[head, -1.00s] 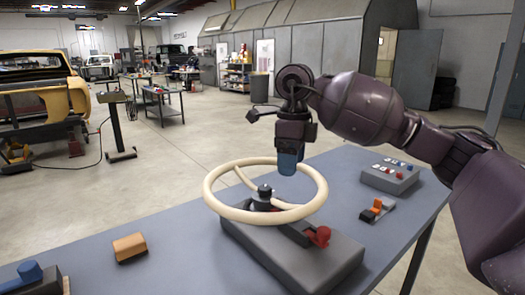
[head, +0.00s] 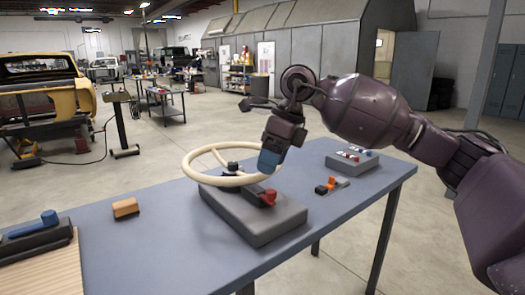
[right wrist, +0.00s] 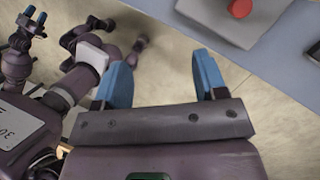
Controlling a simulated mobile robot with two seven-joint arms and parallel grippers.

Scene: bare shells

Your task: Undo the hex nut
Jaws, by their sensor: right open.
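The cream steering wheel (head: 262,178) sits above a grey base block (head: 250,222) on the blue-grey table. A dark cap (head: 233,166) shows at its hub; it may be the hex nut, but its sides are too small to make out. My right gripper (head: 268,162) hangs tilted at the wheel's right side, in front of its rim; contact cannot be told. In the right wrist view its blue fingers (right wrist: 163,78) are wide apart with nothing between them. My left gripper (right wrist: 35,15) shows small at that view's upper left, its blue fingertips apart.
A red knob (head: 268,197) stands on the base, also seen in the right wrist view (right wrist: 240,9). A grey box with buttons (head: 352,160) and an orange switch (head: 331,184) lie right. An orange-brown block (head: 125,208) and a blue-knobbed device (head: 40,232) lie left.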

